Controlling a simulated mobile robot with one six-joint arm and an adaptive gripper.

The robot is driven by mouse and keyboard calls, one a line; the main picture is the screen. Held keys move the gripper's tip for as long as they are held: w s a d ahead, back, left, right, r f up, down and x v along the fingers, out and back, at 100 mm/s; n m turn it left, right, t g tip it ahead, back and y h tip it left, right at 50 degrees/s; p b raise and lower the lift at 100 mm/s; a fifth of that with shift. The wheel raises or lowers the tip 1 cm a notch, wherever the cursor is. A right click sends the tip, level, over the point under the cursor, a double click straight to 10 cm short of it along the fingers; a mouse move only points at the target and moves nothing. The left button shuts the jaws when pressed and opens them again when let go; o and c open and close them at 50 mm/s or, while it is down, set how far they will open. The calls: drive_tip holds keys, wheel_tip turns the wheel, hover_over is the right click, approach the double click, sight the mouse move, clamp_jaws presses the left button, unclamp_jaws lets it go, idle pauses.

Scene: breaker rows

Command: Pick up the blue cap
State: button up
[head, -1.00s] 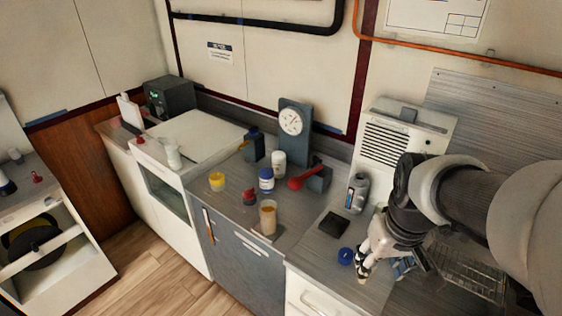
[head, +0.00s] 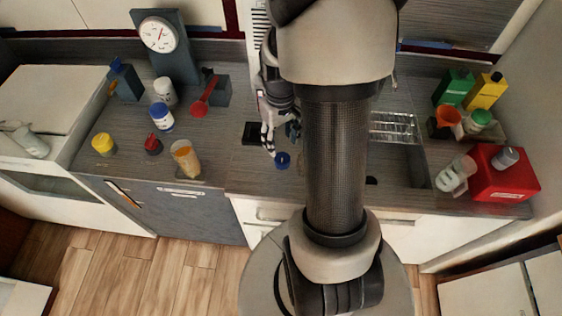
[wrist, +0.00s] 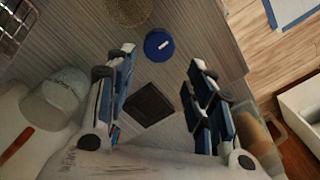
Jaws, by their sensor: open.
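The blue cap (head: 282,160) lies on the grey counter (head: 245,180) near its front edge. In the wrist view the blue cap (wrist: 159,45) lies flat beyond my fingertips, roughly between their lines. My gripper (wrist: 160,72) is open and empty, its two fingers spread on either side of a dark square pad on the counter. In the head view my gripper (head: 281,138) is above the counter just behind the cap, partly hidden by my arm. The cap is apart from both fingers.
The black square pad (wrist: 147,104) lies near the cap. An amber-filled beaker (head: 186,158), a red-capped item (head: 153,144) and a blue-lidded jar (head: 162,117) stand to the left. A red container (head: 502,172) stands far right. The counter's front edge is close to the cap.

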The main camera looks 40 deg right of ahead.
sight(282, 158)
wheel_tip(282, 158, down, 4)
drive_tip(key=shift+f+b, duration=0.25)
drive_tip(key=shift+b, duration=0.3)
drive_tip(key=f+b, duration=0.1)
drive_tip(key=f, duration=0.2)
drive_tip(key=f+b, duration=0.1)
drive_tip(key=f, duration=0.1)
drive_tip(key=shift+s+d+f+b, duration=0.1)
drive_tip(key=shift+s+b, duration=0.15)
drive_tip(key=shift+b, duration=0.05)
drive_tip(key=shift+c, duration=0.5)
drive_tip(key=c, duration=0.6)
drive_tip(key=shift+c, duration=0.2)
